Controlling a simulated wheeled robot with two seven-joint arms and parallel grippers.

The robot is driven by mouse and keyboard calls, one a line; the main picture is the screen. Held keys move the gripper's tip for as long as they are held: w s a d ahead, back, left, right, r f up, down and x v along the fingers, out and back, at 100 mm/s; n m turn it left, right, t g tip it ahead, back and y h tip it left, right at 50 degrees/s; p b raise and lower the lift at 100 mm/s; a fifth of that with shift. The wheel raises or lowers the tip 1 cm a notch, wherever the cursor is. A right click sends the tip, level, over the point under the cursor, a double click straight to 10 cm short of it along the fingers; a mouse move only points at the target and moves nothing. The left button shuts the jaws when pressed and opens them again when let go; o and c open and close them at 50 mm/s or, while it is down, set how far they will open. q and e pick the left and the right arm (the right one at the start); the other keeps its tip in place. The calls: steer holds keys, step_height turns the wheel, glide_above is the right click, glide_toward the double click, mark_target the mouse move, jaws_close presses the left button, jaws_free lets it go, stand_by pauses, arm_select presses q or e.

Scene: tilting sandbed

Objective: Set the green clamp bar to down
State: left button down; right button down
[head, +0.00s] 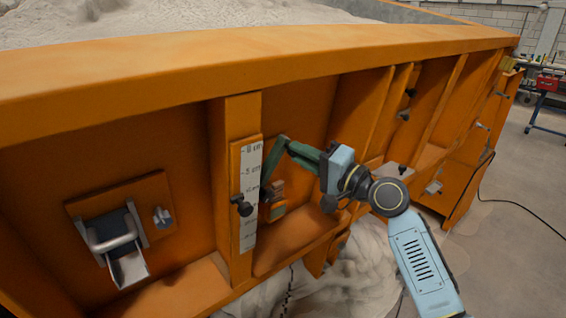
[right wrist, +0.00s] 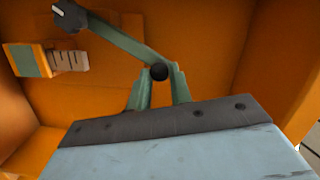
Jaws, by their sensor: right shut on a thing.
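The green clamp bar (head: 273,160) is on the orange side wall, just right of the white scale strip. It stands steeply, its upper end leaning right in the head view. In the right wrist view the bar (right wrist: 120,42) runs from a dark round pivot knob (right wrist: 69,17) to a black ball end (right wrist: 159,71). My right gripper (head: 291,146) reaches in from the right, and its green fingers are shut on the bar's ball end. The fingers (right wrist: 160,84) sit on both sides of the ball in the right wrist view. My left gripper is not in view.
An orange block with a green face (right wrist: 31,61) sits near the pivot. The white scale strip (head: 248,205) with a black knob (head: 242,205) is left of the bar. Orange ribs (head: 375,115) flank the bay. A metal chute (head: 128,266) is further left.

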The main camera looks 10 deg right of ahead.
steer(key=w+d+f+m+t+b, duration=0.1)
steer(key=w+d+f+m+b, duration=0.1)
steer(key=f+m+b, duration=0.3)
steer(key=w+d+f+m+t+b, duration=0.1)
steer(key=w+d+f+m+b, duration=0.1)
steer(key=f+m+b, duration=0.3)
steer(key=shift+w+d+f+m+t+y, duration=0.15)
steer(key=shift+f+m+t+y, duration=0.3)
steer(key=shift+m, duration=0.85)
steer(key=shift+f, duration=0.15)
steer(key=c, duration=1.5)
jaws_free()
steer(key=shift+c, duration=0.2)
steer(key=b+v, duration=0.1)
steer(key=v, duration=1.2)
steer(key=shift+d+b, duration=0.2)
steer(key=shift+b, duration=0.1)
